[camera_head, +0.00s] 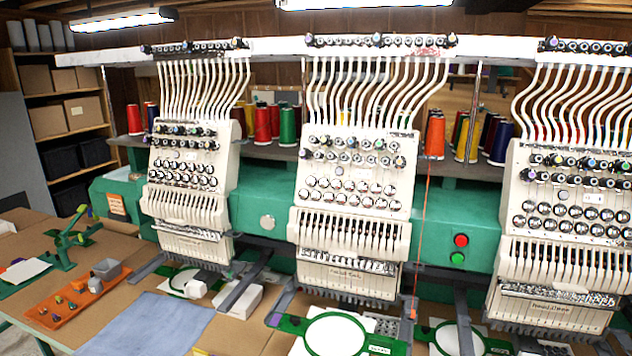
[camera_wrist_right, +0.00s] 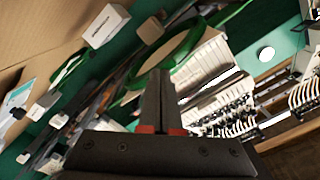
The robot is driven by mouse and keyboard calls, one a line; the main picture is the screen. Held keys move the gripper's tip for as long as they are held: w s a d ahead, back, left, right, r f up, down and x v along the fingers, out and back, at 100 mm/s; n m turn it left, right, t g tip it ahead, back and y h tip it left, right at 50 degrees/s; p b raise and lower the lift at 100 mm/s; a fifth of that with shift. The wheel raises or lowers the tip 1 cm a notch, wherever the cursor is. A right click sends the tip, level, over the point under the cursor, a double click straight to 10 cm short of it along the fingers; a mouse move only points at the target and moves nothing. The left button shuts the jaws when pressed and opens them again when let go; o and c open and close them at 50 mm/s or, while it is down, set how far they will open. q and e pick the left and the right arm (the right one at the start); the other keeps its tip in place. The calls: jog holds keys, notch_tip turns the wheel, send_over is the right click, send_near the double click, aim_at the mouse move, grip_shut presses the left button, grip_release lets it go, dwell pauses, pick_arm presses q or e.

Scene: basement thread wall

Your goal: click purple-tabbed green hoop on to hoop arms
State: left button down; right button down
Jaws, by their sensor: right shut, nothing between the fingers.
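In the head view, a green hoop (camera_head: 304,340) with white inside lies at the bottom centre, below the middle embroidery head. A small purple-blue patch (camera_head: 274,319) shows at its left end; I cannot tell surely that it is this hoop's tab. Another green hoop (camera_head: 436,349) lies to the right, cut by the lower edge, and one (camera_head: 174,284) lies under the left head. My right gripper (camera_wrist_right: 158,72) shows only in the right wrist view, shut and empty, with a green hoop edge (camera_wrist_right: 190,40) behind its fingertips. My left gripper is not in view.
Three white embroidery heads (camera_head: 352,180) stand along a green machine body (camera_head: 455,222). Dark arms (camera_head: 465,315) reach forward below them. A blue cloth (camera_head: 150,325) and an orange tray (camera_head: 75,305) lie on the left table. A white box (camera_wrist_right: 107,25) shows in the wrist view.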

aim_at(328, 355)
jog(key=shift+w, duration=0.15)
jog(key=shift+b+x, duration=0.95)
jog(key=shift+x, duration=5)
jog(key=p+v, duration=0.1)
jog(key=v, duration=0.4)
jog(key=shift+p, duration=0.4)
jog(key=shift+v, duration=1.1)
